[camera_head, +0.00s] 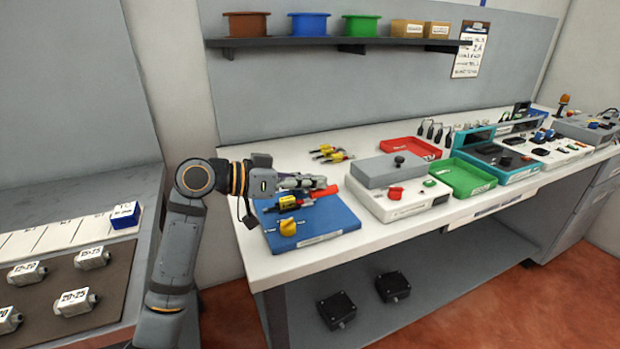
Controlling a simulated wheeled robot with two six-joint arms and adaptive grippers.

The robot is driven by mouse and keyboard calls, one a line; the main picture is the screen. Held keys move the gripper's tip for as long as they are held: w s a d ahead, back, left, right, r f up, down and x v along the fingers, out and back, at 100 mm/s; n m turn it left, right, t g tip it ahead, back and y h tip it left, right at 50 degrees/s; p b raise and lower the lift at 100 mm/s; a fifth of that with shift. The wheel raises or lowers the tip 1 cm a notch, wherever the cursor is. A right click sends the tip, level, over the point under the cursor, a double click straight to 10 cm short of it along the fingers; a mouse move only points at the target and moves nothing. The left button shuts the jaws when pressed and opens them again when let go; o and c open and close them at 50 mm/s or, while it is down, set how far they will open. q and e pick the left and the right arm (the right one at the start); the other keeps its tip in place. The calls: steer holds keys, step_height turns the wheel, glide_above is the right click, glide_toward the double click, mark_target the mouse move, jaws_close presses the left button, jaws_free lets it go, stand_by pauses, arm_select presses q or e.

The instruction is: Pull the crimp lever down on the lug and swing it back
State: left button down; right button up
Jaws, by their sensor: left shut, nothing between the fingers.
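A blue crimp station (330,222) stands at the near left end of the white bench. A red lever handle (326,191) shows over its top, tilted slightly up to the right. A yellow block (288,202) sits left of the handle, and a yellow knob (288,227) is on the front left of the station. My left gripper (318,183) is shut and empty, just above and behind the red handle. I cannot tell whether its fingertips touch the handle. The lug is too small or hidden to make out. My right gripper is not in view.
A grey-and-white device (400,208) with a red knob stands right of the station. Yellow-and-black tools (330,153) lie behind it. Red (410,147) and green (462,180) trays are farther right. A shelf (340,43) with bins hangs above. The bench's front edge is close to the station.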

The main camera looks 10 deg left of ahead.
arm_select(q)
steer(key=shift+s+d+f+m+b, duration=0.25)
steer(key=shift+s+f+m+b, duration=0.15)
steer(key=shift+f, duration=0.2)
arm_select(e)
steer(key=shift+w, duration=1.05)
arm_select(q)
steer(key=shift+r, duration=0.1)
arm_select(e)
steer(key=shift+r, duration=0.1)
